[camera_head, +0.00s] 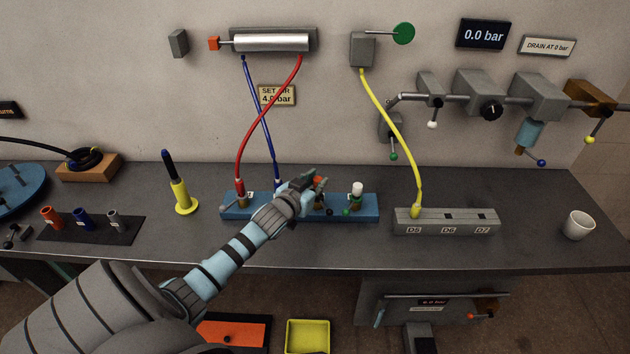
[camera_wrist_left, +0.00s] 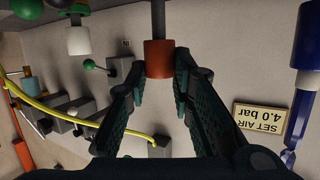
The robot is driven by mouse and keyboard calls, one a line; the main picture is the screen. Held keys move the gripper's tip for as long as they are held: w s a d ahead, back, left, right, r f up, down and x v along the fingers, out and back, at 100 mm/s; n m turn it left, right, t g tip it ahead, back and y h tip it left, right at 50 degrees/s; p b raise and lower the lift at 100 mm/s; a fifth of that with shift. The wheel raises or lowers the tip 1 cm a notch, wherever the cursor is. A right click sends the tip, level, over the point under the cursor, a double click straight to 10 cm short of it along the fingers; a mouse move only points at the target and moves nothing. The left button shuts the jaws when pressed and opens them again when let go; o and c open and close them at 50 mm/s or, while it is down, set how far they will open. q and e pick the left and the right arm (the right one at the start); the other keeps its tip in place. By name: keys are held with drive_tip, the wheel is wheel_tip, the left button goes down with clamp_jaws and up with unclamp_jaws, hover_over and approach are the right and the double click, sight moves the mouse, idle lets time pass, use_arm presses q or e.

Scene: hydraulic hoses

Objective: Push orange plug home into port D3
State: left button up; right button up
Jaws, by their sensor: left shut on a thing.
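The orange plug (camera_head: 318,180) is at the blue port block (camera_head: 370,214) on the bench. My left gripper (camera_head: 311,186) comes in from the left and is shut on this plug. In the left wrist view the orange plug (camera_wrist_left: 158,58) sits between the two fingertips (camera_wrist_left: 159,82), with a grey stem running on from it to the top edge. My arm and gripper cover the middle of the block, so the label D3 is not readable and I cannot tell how deep the plug sits. My right gripper is not in view.
Red (camera_head: 239,190) and blue (camera_head: 277,182) hose ends stand left of my gripper on the block. A white-topped fitting (camera_head: 357,190) with a green knob stands right. The grey block (camera_head: 446,223) takes a yellow hose (camera_head: 405,133). A white cup (camera_head: 578,225) stands far right.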

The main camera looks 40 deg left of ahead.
use_arm(q)
drive_tip(key=shift+f+b, duration=0.6)
drive_tip(key=shift+f, duration=0.45)
drive_tip(key=o, duration=1)
drive_tip(key=v, duration=1.2)
